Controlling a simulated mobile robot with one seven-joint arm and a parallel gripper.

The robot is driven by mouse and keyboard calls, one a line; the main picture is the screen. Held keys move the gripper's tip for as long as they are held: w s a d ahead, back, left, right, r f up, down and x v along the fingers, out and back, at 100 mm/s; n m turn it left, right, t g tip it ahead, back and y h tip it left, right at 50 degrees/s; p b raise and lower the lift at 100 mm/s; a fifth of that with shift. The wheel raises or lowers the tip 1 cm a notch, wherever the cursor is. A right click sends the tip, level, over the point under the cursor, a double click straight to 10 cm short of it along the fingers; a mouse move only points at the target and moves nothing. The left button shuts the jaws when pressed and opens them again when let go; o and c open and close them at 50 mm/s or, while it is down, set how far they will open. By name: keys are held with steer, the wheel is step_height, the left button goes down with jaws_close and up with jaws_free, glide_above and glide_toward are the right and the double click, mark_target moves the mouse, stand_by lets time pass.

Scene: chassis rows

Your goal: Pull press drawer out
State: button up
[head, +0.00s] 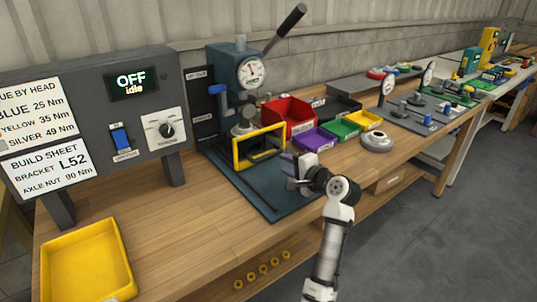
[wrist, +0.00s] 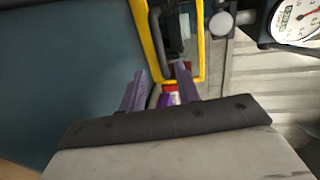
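The press (head: 240,80) stands on the bench on a dark blue-green base plate (head: 265,195), with a dial gauge and a long black lever. A yellow frame (head: 235,155) stands upright at the front of the press; I take it for the press drawer's front. It also shows ahead in the wrist view (wrist: 148,40). My gripper (head: 291,171) is just right of the frame, above the plate. Its two purple fingers are apart in the wrist view (wrist: 160,88). A thin dark bar shows between them; I cannot tell whether they touch it.
Red (head: 288,117), purple (head: 314,139) and green (head: 340,127) bins stand behind my gripper, with a round metal piece (head: 376,141) to the right. A yellow tray (head: 85,262) is at the front left. The bench between tray and plate is clear.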

mark_target(270, 157)
steer(key=p+x, duration=0.1)
steer(key=x, duration=0.8)
steer(key=shift+w+a, duration=0.15)
steer(key=shift+w, duration=0.1)
steer(key=shift+c, duration=0.4)
jaws_close()
